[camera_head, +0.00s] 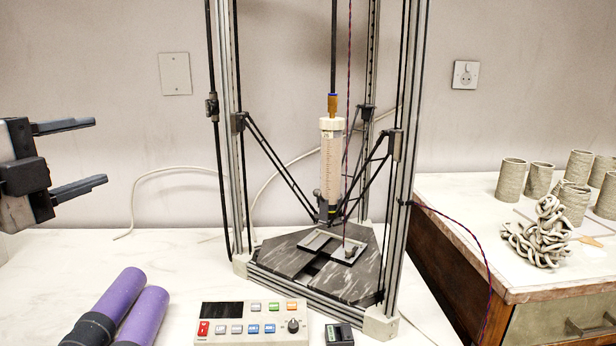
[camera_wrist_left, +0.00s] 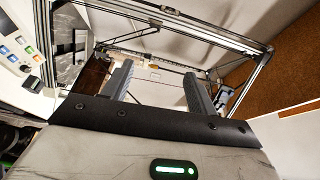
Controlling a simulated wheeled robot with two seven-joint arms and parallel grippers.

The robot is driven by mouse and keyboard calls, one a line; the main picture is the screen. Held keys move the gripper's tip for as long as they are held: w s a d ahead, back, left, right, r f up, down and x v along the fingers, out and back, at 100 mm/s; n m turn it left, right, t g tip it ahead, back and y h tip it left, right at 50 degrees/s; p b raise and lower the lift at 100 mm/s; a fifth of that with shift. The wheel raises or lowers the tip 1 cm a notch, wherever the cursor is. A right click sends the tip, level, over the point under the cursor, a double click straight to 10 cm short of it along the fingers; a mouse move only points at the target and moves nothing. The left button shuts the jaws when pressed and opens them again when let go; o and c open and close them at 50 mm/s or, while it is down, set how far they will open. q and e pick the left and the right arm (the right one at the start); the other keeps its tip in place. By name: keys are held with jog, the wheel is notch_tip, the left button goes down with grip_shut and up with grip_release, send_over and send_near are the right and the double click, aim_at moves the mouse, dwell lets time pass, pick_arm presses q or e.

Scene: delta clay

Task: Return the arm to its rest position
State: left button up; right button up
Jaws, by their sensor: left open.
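My left gripper (camera_head: 100,157) is at the far left of the head view, in the air above the white table. Its two fingers are spread apart with nothing between them. In the left wrist view the fingers of the left gripper (camera_wrist_left: 158,88) are also apart and empty, with the printer frame behind them. The delta clay printer (camera_head: 385,210) stands to the right of the gripper, with clear space between them. My right gripper is not in view.
A control box (camera_head: 250,334) and a small dark device (camera_head: 339,335) sit in front of the printer. Two purple cylinders (camera_head: 121,290) lie at the lower left. On the right wooden bench are several clay cups (camera_head: 511,180) and a coiled clay heap (camera_head: 541,238). A cable hangs beside the printer.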

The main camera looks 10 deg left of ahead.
pick_arm(q)
jog(key=w+d+f+n+g+h+p, duration=0.1)
jog(key=w+d+f+n+g+h, duration=0.15)
jog(key=d+f, duration=0.7)
jog(key=w+d+f+n+g+h+p, duration=0.1)
jog(key=w+d+f+n+h+p, duration=0.15)
jog(key=d+f, duration=0.65)
jog(key=s+d+f+n+g+y+p, duration=0.1)
jog(key=s+f+n+y, duration=0.1)
jog(key=s+f+n, duration=0.4)
jog(key=s+d+f+n+g+y, duration=0.1)
jog(key=s+f+n, duration=0.5)
jog(key=f, duration=1.1)
jog(key=shift+s+d+g+y+p, duration=0.4)
jog(key=shift+s+g+y, duration=0.3)
jog(key=shift+s, duration=0.5)
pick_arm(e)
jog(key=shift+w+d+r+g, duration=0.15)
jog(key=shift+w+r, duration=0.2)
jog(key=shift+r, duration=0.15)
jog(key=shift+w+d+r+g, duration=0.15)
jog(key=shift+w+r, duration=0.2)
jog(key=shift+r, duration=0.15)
pick_arm(q)
jog(key=shift+f, duration=0.1)
